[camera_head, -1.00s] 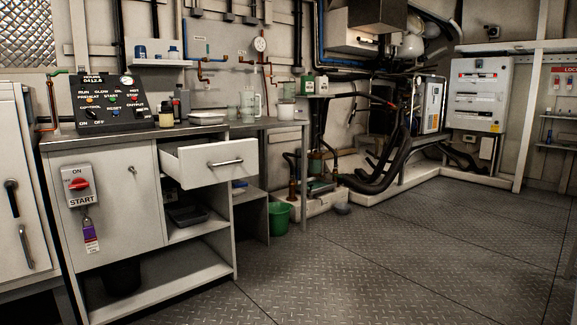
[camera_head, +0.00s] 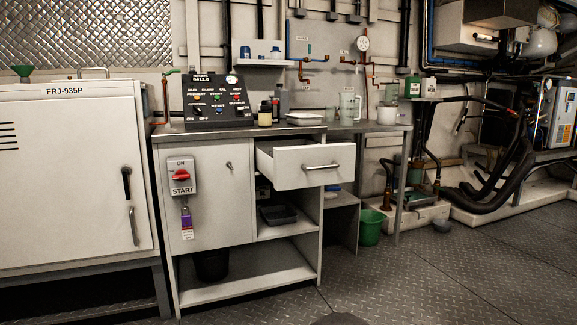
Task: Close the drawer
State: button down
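The drawer (camera_head: 306,170) is a white box front with a silver bar handle (camera_head: 321,167). It sticks out of the upper right part of the white workbench cabinet (camera_head: 237,210), just under the worktop, and stands open. Its inside is mostly hidden by the front and side. My gripper is not in view.
Below the drawer is an open shelf with a dark tray (camera_head: 278,215). A red START switch with a padlock (camera_head: 181,176) is on the cabinet door. A white cabinet (camera_head: 72,180) is at left. The plate floor (camera_head: 440,270) in front is clear.

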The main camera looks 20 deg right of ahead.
aim_at(295, 163)
jog(key=u, duration=0.15)
jog(key=i, duration=1)
jog(key=z, duration=0.35)
